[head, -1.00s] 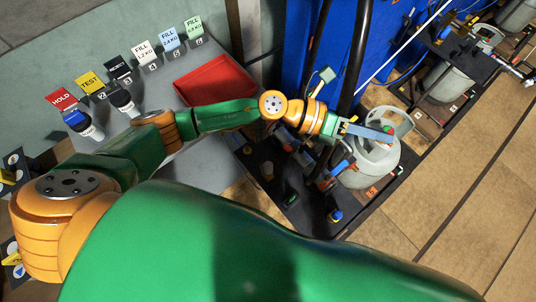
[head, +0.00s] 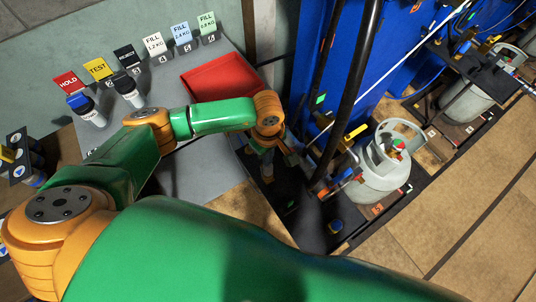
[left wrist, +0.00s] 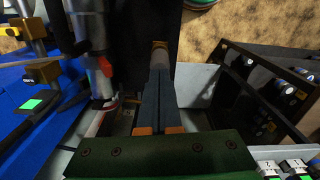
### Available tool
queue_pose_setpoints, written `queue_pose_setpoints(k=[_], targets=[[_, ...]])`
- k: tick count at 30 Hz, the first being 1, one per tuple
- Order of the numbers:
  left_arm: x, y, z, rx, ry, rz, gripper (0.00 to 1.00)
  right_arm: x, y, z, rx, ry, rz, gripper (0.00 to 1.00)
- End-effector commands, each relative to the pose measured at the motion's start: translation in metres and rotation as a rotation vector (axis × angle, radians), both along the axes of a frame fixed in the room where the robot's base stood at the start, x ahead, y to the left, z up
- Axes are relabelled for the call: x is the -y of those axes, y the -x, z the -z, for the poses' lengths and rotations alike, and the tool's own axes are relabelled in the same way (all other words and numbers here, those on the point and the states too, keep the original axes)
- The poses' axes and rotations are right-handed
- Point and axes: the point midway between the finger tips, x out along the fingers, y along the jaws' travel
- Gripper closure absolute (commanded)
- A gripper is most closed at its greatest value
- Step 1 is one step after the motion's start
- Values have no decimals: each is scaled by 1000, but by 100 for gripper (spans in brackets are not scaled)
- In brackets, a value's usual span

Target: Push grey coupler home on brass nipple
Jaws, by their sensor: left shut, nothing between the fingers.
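My left gripper (left wrist: 160,82) shows in the left wrist view with its two dark blue-grey fingers shut together and empty. Just beyond the fingertips is a short grey cylindrical piece, which looks like the grey coupler (left wrist: 160,61). A brass-coloured end, probably the brass nipple (left wrist: 160,45), shows at its far side. I cannot tell how far the one sits on the other, or whether the fingertips touch the grey piece. In the head view my wrist is left of the grey gas cylinder (head: 378,180), and the fingers are mostly hidden. My right gripper is not in view.
A blue panel (head: 345,75) with dark hoses stands behind the cylinder. In the left wrist view, a grey post (left wrist: 102,75) stands close left of the fingers.

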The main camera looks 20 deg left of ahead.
Motion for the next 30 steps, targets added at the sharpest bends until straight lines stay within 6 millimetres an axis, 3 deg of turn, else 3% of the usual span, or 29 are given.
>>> queue_pose_setpoints(k=[1,3,30], targets=[[0,0,13,-1,0,-1,100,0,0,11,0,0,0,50],[0,0,17,-1,0,-1,100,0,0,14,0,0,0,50],[0,1,21,-3,2,-1,100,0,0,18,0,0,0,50]])
